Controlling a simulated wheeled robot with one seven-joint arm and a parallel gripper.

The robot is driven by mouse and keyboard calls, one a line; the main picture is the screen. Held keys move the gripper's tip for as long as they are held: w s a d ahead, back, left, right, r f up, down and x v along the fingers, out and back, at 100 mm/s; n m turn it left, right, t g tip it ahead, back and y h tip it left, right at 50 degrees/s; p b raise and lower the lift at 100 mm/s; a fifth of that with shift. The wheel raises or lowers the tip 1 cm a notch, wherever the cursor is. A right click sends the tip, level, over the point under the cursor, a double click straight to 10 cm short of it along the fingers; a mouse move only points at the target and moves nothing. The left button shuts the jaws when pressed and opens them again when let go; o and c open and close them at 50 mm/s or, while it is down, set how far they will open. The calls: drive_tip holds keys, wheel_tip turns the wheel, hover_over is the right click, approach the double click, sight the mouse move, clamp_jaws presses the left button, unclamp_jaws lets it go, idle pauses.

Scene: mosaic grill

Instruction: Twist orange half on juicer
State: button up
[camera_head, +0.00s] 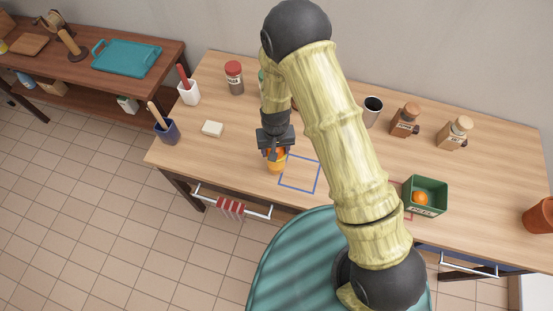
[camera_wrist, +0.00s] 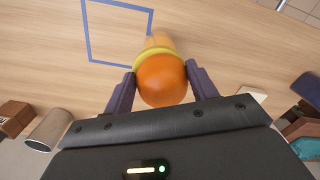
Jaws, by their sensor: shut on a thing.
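In the wrist view an orange half (camera_wrist: 162,80) sits between the two fingers of my gripper (camera_wrist: 162,92), its round orange side toward the camera. A yellow rim and a pale orange body of the juicer (camera_wrist: 160,42) show just beyond it. In the head view my gripper (camera_head: 275,150) points down at the left part of the table, shut on the orange half, with the orange juicer (camera_head: 276,166) directly below. The contact between the orange half and the juicer's cone is hidden.
A blue square outline (camera_head: 300,174) lies right of the juicer. A green box (camera_head: 424,194) with an orange piece (camera_head: 420,199) inside stands farther right. Bare table surrounds the outline.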

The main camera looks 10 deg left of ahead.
idle(0.3)
drive_tip(key=m, duration=0.4)
drive_tip(key=shift+m, duration=0.3)
drive_tip(key=m+p, duration=0.1)
drive_tip(key=m, duration=0.3)
drive_tip(key=shift+m, duration=0.3)
drive_tip(key=n, duration=0.4)
drive_tip(key=shift+n+b, duration=0.3)
